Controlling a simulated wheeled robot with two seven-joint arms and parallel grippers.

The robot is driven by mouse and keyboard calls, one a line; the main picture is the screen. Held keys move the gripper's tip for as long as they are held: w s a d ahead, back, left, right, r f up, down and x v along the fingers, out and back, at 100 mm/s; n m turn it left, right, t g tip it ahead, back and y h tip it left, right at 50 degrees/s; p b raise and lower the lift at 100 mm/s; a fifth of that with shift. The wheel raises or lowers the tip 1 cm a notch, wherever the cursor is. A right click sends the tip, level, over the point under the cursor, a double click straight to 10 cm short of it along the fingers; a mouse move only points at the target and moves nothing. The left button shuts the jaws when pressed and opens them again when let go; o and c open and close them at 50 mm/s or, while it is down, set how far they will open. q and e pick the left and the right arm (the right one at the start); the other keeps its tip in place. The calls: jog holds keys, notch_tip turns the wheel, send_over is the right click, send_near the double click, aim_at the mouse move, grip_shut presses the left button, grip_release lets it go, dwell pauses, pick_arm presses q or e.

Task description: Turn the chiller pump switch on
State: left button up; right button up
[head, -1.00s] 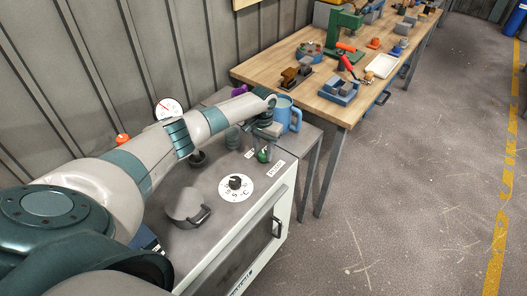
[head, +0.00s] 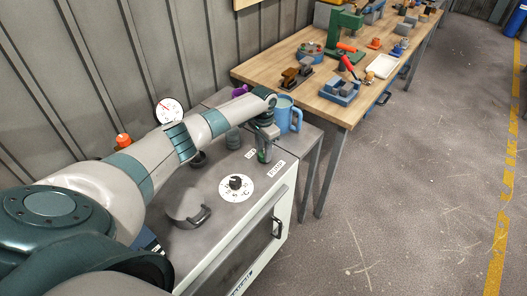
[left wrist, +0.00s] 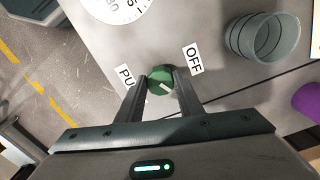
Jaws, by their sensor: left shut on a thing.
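The pump switch (left wrist: 161,80) is a round green knob with a pale pointer line, on the grey top of the chiller (head: 215,179). In the left wrist view it sits between an "OFF" label (left wrist: 193,58) and a partly hidden label reading "PU" (left wrist: 126,76). My left gripper (left wrist: 161,84) is shut on the knob, a finger on each side. The pointer line slants toward the lower right of that view. In the head view the gripper (head: 264,155) covers most of the knob. My right gripper is not in view.
A temperature dial (head: 236,187) and a lidded opening with a handle (head: 188,208) lie nearer on the chiller top. A grey ribbed cup (left wrist: 254,37) and a purple thing (left wrist: 308,98) are nearby.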

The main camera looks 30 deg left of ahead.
aim_at(263, 154)
pick_arm(q)
jog(key=o, duration=1.1)
jog(key=shift+c, duration=0.2)
jog(key=shift+r, duration=0.15)
notch_tip(263, 154, up, 17)
jog(key=b, duration=0.4)
jog(key=shift+r, duration=0.15)
